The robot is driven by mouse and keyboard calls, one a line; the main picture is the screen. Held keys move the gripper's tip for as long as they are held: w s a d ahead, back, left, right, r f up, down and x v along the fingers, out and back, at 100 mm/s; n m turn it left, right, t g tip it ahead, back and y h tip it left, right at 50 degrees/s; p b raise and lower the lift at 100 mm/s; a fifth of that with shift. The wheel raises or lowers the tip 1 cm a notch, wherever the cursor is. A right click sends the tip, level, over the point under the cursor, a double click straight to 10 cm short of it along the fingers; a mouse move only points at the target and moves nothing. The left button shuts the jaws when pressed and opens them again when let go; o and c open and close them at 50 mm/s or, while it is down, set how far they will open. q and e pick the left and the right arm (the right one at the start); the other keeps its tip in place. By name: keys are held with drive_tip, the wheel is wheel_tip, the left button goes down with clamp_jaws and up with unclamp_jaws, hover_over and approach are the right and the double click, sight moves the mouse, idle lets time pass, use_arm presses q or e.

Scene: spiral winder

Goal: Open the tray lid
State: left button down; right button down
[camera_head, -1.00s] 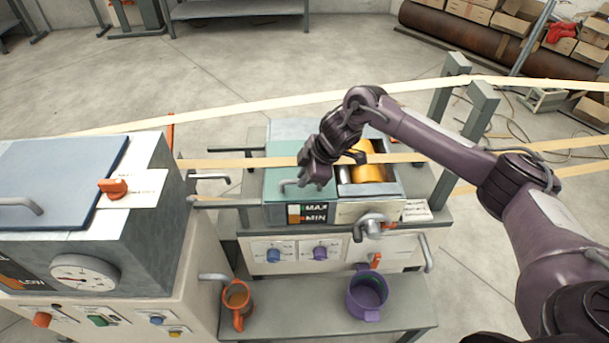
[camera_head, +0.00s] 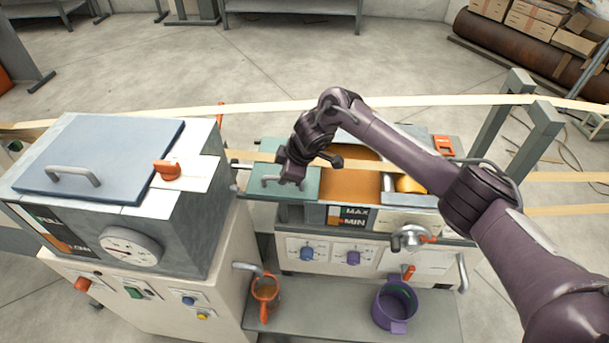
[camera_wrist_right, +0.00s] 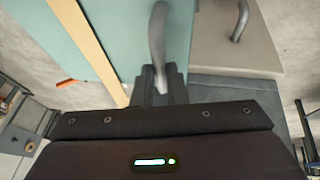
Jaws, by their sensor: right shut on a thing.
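The tray lid (camera_head: 310,185) is a flat green plate with a grey bar handle (camera_head: 268,181). It sits over the left end of the tray, and brown-orange contents (camera_head: 348,184) show uncovered to its right. My right gripper (camera_head: 288,178) is over the lid, shut on the handle. In the right wrist view the fingers (camera_wrist_right: 161,84) close around the near end of the curved handle (camera_wrist_right: 157,40), with the green lid (camera_wrist_right: 120,30) beneath. My left gripper is not in view.
A grey machine with a blue lid (camera_head: 100,150) and gauge stands close on the left. A pale strip (camera_head: 250,156) passes over the tray. An orange mug (camera_head: 265,290) and a purple pot (camera_head: 394,305) stand on the lower shelf (camera_head: 330,318).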

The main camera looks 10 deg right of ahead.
drive_tip(key=shift+w+a, duration=0.2)
drive_tip(key=shift+a, duration=0.5)
drive_tip(key=shift+d, duration=0.1)
drive_tip(key=c, duration=1.5)
unclamp_jaws()
drive_tip(key=shift+o, duration=0.2)
drive_tip(key=b+v, duration=0.1)
drive_tip(key=v, duration=0.7)
drive_tip(key=shift+f, duration=0.1)
